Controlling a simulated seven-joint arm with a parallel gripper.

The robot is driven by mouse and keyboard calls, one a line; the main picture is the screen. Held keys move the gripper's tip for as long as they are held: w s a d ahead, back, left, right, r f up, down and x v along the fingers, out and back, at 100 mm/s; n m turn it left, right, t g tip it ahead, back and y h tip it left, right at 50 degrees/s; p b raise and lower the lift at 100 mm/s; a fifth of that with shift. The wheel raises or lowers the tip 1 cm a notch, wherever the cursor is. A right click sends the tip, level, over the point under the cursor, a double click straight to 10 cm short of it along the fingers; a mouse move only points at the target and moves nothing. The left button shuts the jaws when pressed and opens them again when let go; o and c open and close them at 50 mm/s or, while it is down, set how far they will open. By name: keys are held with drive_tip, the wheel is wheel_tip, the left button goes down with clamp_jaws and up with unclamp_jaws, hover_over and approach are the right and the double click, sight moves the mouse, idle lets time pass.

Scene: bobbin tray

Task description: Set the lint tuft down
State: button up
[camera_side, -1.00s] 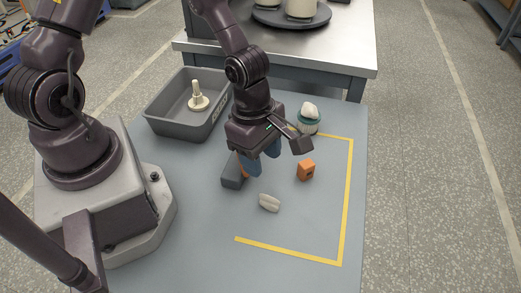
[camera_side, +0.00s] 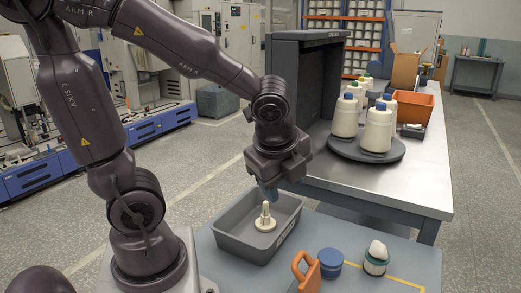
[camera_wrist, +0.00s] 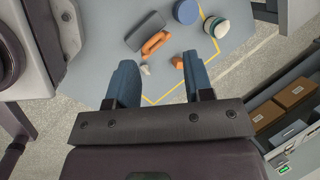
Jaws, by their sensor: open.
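A small whitish lint tuft (camera_wrist: 145,70) lies on the grey-blue mat in the wrist view, beyond my left fingertip as seen there. It is out of frame in the side view. My gripper (camera_wrist: 158,64) has two blue fingers spread apart with nothing held between them. In the side view my gripper (camera_side: 268,193) is raised and appears at the back rim of the grey tray (camera_side: 232,245).
A cream bobbin (camera_side: 265,220) stands in the tray. A metal bench (camera_side: 400,188) with bottles stands behind. Yellow tape (camera_side: 405,282) marks the mat.

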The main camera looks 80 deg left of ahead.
drive_tip(key=s+d+r+n+t+h, duration=0.1)
drive_tip(key=s+r+n+t+h, duration=0.2)
drive_tip(key=r+n, duration=0.4)
drive_tip(key=shift+s+d+n+h, duration=0.25)
drive_tip(key=shift+s+n, duration=0.35)
drive_tip(key=shift+n, duration=2.9)
drive_tip(key=shift+a, duration=0.1)
